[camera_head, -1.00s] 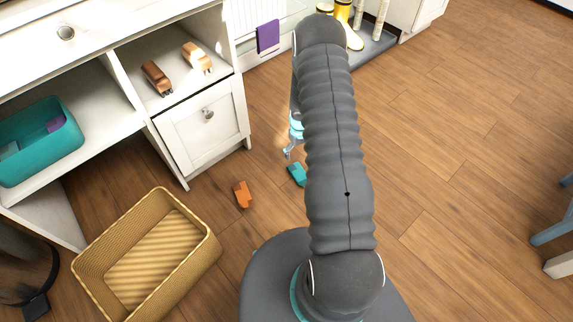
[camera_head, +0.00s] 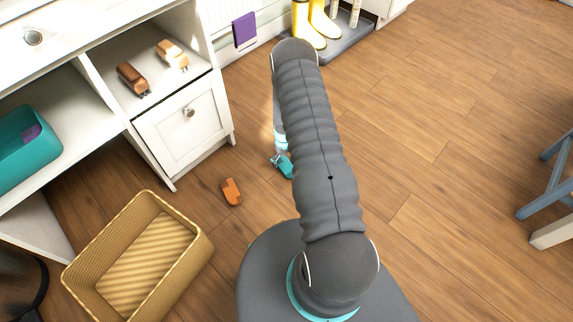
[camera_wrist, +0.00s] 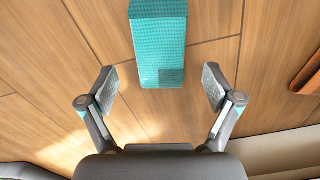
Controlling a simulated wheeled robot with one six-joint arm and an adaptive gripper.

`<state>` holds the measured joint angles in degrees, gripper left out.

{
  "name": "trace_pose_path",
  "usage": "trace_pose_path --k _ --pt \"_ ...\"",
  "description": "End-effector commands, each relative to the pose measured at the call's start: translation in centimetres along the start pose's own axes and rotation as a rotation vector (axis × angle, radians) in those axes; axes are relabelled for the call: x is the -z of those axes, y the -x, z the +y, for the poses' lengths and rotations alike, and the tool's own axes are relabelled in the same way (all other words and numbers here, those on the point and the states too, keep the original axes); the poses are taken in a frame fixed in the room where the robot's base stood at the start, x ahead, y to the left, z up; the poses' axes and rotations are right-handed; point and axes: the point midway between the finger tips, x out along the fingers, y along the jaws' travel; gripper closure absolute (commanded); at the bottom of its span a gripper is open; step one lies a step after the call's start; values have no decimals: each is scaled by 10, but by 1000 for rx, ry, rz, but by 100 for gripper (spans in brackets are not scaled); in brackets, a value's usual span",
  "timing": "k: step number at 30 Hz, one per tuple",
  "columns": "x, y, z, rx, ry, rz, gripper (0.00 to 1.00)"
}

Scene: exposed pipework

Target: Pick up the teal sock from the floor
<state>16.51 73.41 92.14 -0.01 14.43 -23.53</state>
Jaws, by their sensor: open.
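The teal sock (camera_head: 285,168) lies on the wooden floor, partly hidden behind my arm in the head view. In the wrist view the teal sock (camera_wrist: 158,45) lies ahead, its near end just beyond and between the two fingertips. My gripper (camera_wrist: 158,88) is open and empty, with one finger on each side of the sock's line. In the head view my gripper (camera_head: 279,158) is low at the sock, partly hidden by my arm. I cannot tell its exact height above the floor.
An orange sock (camera_head: 231,191) lies on the floor to the left. A wicker basket (camera_head: 196,262) stands at the lower left. A white cabinet (camera_head: 183,125) is at the left, with yellow boots (camera_head: 322,25) at the back. The floor on the right is mostly clear up to a blue stool (camera_head: 545,190).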

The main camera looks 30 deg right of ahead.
Motion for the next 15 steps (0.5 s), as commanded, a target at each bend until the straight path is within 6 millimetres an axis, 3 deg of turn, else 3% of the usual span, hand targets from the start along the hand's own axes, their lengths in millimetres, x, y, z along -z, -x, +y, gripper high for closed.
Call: trace_pose_path --k 6,15 --pt "-2 -28 0 1 0 0 10" --pt "-2 -34 0 1 -1 1 10"
